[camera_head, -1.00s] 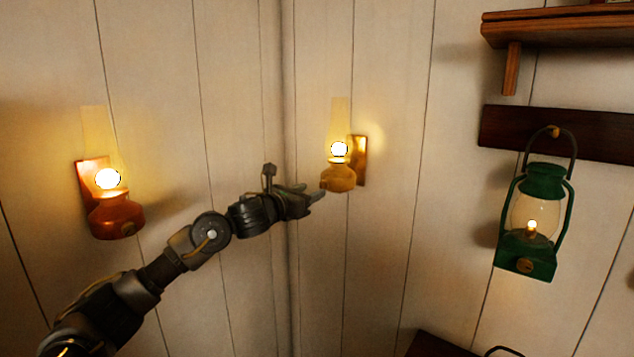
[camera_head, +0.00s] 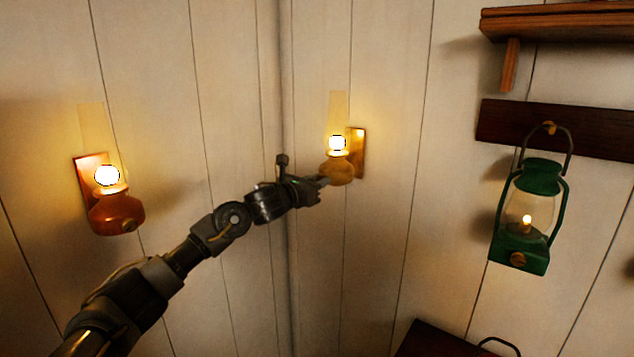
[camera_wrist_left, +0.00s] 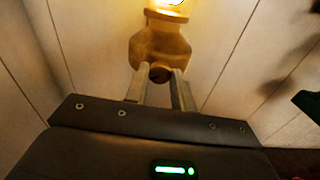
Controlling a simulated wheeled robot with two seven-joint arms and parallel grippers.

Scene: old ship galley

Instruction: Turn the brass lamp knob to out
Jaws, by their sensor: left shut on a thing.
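The brass lamp (camera_head: 338,170) hangs on the wall just right of the corner, its globe glowing under a tall glass chimney. In the left wrist view the brass lamp (camera_wrist_left: 162,45) is straight ahead. Its small round knob (camera_wrist_left: 160,72) sits low on the front of the body. My left gripper (camera_head: 324,181) reaches the lamp's lower front from the left. In the left wrist view my left gripper (camera_wrist_left: 161,77) is shut on the knob, one finger on each side. The knob's marking cannot be read. My right gripper is not in view.
A lit copper-coloured lamp (camera_head: 116,213) hangs on the left wall. A lit green lantern (camera_head: 523,259) hangs from a dark wooden rail (camera_head: 600,138) at right. A wooden shelf (camera_head: 560,23) is above it. The wall between lamp and lantern is bare.

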